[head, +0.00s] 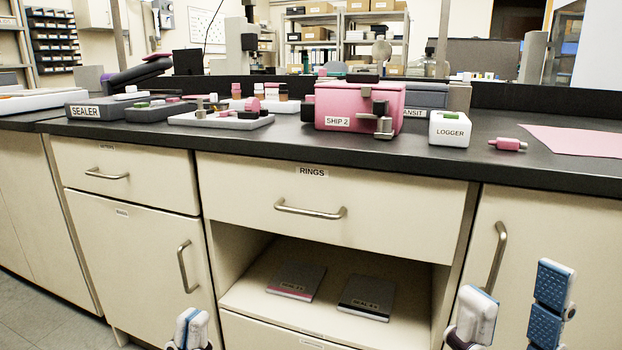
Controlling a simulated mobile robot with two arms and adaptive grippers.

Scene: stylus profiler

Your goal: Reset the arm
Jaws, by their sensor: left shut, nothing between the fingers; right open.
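No part that I can clearly tell as the arm of the task shows in the head view. My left gripper (190,328) is shut and empty at the bottom edge, in front of the lower left cabinet door and below the counter. My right gripper (514,298) is open and empty at the lower right, its blue-padded fingers apart in front of the right cabinet door. Both are apart from everything on the counter. A pink box (358,107) labelled SHIP 2 stands mid-counter with a metal latch on its front.
Below are the RINGS drawer (330,200) and an open shelf (325,292) with two flat binders.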

